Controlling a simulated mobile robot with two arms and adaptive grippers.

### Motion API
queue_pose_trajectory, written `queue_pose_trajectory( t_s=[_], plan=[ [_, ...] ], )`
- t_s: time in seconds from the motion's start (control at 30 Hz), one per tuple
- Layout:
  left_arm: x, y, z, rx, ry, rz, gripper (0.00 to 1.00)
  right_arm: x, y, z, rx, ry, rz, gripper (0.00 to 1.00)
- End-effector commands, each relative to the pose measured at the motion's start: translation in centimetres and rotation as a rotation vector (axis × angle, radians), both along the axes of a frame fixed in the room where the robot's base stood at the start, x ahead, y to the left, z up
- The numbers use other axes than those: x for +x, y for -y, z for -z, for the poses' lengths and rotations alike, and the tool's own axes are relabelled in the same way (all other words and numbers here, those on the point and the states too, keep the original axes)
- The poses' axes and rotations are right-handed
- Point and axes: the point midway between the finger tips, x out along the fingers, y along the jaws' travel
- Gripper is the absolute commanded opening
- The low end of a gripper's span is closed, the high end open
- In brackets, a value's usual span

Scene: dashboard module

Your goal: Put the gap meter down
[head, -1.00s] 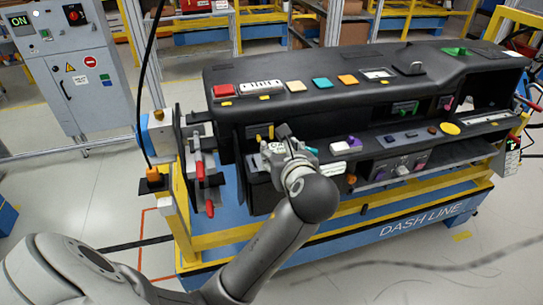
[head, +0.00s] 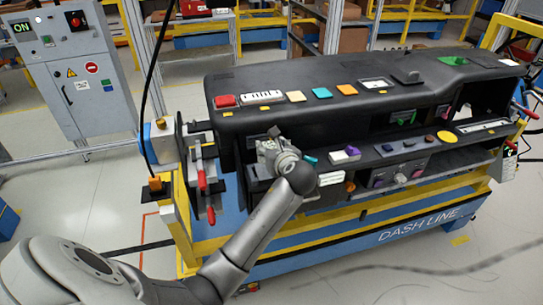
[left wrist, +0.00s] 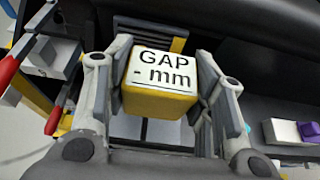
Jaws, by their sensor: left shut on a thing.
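The gap meter (left wrist: 160,80) is a yellow block with a white face reading "GAP - mm". In the left wrist view it sits between the two fingers of my left gripper (left wrist: 163,95), which is shut on it. In the head view my left gripper (head: 275,148) is at the left part of the dashboard module (head: 370,100), in front of its lower shelf. The meter is mostly hidden by the gripper there. I cannot tell whether the meter touches the shelf. My right gripper is not in view.
A white and purple piece (head: 345,154) lies on the shelf right of the gripper. Red-handled clamps (head: 201,175) stand to the left. Colored buttons line the module's top. A control cabinet (head: 80,75) stands at the back left.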

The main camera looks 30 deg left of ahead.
Motion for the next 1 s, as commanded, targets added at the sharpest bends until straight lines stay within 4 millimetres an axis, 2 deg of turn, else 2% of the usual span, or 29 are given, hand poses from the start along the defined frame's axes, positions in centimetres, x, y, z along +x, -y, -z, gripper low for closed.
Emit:
queue_pose_trajectory(
  t_s=[0.13,0.33,0.7,0.73,0.9,1.0],
  plan=[
    [0.6,-0.7,1.1,0.001,-0.003,-0.001,0.22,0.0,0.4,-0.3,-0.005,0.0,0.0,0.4],
    [0.5,-0.5,3.6,-0.001,-0.001,0.0,0.22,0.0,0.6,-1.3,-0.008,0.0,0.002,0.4],
    [0.5,-0.5,4.1,0.001,0.001,0.0,0.22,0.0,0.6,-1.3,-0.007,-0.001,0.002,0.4],
    [0.5,-0.5,4.2,0.0,0.0,0.0,0.51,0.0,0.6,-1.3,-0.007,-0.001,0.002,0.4],
    [0.5,-0.5,4.1,0.0,0.0,0.0,0.71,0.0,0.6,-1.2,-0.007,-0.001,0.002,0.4],
    [0.5,-0.5,4.1,0.0,0.0,0.0,0.71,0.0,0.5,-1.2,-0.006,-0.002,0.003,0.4]
  ],
)
